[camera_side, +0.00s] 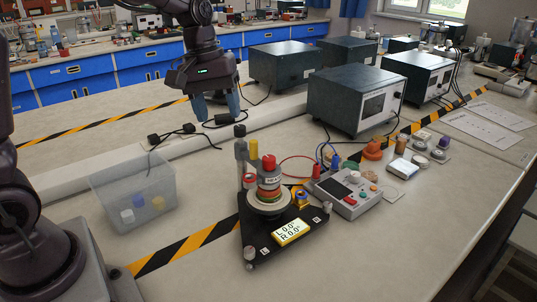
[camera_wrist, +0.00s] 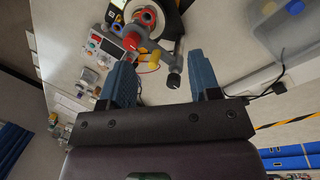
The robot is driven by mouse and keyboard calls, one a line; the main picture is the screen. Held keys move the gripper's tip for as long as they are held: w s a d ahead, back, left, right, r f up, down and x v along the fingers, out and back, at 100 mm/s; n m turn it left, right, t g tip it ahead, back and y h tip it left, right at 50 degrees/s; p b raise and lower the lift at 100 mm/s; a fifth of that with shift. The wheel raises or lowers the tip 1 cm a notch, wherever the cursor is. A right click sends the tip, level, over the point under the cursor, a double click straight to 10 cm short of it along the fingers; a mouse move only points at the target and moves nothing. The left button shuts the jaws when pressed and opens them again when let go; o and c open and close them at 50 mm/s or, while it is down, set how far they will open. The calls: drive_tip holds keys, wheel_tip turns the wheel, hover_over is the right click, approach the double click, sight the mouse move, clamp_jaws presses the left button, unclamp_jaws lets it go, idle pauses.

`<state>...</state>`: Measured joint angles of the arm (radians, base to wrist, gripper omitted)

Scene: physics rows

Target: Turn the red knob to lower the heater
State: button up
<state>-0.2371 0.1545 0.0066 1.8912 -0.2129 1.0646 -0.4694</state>
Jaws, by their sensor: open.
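A black triangular stand (camera_side: 262,245) bears a round plate (camera_side: 270,205) with a stacked cylinder with a red top (camera_side: 269,162). Which red part is the heater's knob, I cannot tell. A grey control box (camera_side: 345,197) with a screen and small red and green buttons stands to the right of the stand. In the wrist view the control box (camera_wrist: 103,45) is at upper left, and a red collar (camera_wrist: 132,41) is near the top. My gripper (camera_side: 217,117) is open and empty, fingers down, above and behind the stand; its blue fingers show in the wrist view (camera_wrist: 160,62).
A clear bin (camera_side: 135,195) with small blue and yellow pieces stands left of the stand. Dark instrument boxes (camera_side: 355,98) stand behind. Cables lie on the bench below my gripper. The front right bench is clear.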

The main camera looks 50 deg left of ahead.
sight(269, 158)
drive_tip(key=w+a+f+n+h, duration=0.1)
drive_tip(key=w+n+h, duration=0.2)
drive_tip(key=w+n, duration=0.65)
drive_tip(key=shift+n, duration=0.45)
drive_tip(key=x, duration=0.8)
drive_tip(key=s+x, duration=0.1)
drive_tip(key=x, duration=0.3)
drive_tip(key=shift+a+f, duration=0.25)
drive_tip(key=shift+a, duration=0.05)
drive_tip(key=shift+c, duration=0.2)
drive_tip(key=shift+y, duration=0.3)
drive_tip(key=c, duration=0.9)
